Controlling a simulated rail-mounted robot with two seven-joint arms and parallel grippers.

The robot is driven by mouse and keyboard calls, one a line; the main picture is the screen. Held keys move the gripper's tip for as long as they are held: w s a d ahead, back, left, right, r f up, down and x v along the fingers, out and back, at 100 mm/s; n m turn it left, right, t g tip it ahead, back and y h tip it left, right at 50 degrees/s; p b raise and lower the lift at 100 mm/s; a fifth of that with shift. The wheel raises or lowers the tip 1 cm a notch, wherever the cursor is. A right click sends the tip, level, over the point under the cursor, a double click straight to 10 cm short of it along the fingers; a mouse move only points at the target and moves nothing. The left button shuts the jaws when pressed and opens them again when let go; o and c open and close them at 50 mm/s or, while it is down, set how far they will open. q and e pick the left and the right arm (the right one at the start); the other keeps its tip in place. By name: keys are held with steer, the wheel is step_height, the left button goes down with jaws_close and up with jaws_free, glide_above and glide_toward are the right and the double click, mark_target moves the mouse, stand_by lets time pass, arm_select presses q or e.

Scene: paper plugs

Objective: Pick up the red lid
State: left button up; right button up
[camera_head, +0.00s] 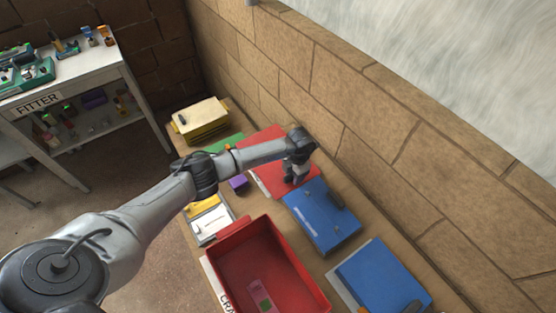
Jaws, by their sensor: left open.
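The red lid (269,181) lies flat on the wooden bench (249,205), between a green sheet-like piece and a blue lid. My left arm crosses over it from the left and hides its middle. My left gripper (294,179) points down over the right part of the red lid, near its edge by the blue lid. It is open. I cannot tell whether the fingers touch the lid or what lies between them. My right gripper does not show.
A blue lid (317,222) with a dark handle lies just right of the gripper; another blue lid (375,280) is nearer. An open red crate (227,270) stands in front. The stone wall (350,110) runs behind.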

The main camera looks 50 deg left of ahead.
arm_select(q)
steer(key=shift+c, duration=0.4)
jaws_close()
